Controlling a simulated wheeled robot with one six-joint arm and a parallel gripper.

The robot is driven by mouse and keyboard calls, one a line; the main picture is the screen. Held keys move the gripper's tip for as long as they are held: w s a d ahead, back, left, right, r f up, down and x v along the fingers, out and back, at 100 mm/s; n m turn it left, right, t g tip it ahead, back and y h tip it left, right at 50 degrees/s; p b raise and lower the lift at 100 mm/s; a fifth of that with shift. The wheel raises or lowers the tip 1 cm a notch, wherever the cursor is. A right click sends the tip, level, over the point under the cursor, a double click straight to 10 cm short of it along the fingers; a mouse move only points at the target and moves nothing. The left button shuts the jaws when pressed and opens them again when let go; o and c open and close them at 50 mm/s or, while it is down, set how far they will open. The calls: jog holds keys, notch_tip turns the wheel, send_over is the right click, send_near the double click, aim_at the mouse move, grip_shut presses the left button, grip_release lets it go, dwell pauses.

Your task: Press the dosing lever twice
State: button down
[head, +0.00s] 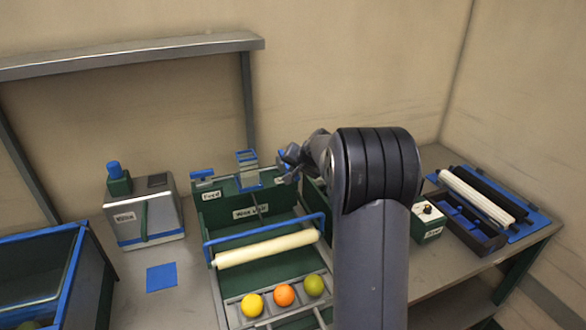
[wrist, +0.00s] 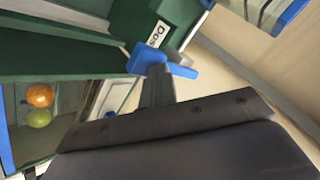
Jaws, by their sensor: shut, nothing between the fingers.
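The dosing lever's blue handle (wrist: 168,62) shows in the wrist view, beside a white label (wrist: 157,33) that reads "Dos" as far as I can see. The label is fixed to a green housing (wrist: 130,20). My gripper (wrist: 157,82) is shut, with nothing between its fingers. Its fingertips are right at the blue handle and overlap it in the picture; I cannot tell whether they touch. In the head view my gripper (head: 291,162) is over the back right of the green machine (head: 215,213), and my arm hides much of that corner, including the lever.
A feed lever (head: 203,174) stands at the machine's back left. A cream roller (head: 268,249) lies across its front, above a rack with yellow, orange and green fruit (head: 284,295). A grey weighing box (head: 145,219) stands left; a small control box (head: 428,222) stands right.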

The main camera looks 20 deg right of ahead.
dwell(0.3)
jog(key=shift+r+p, duration=1.2)
jog(key=shift+r, duration=0.65)
jog(key=shift+r+p, duration=1.75)
jog(key=shift+r, duration=0.75)
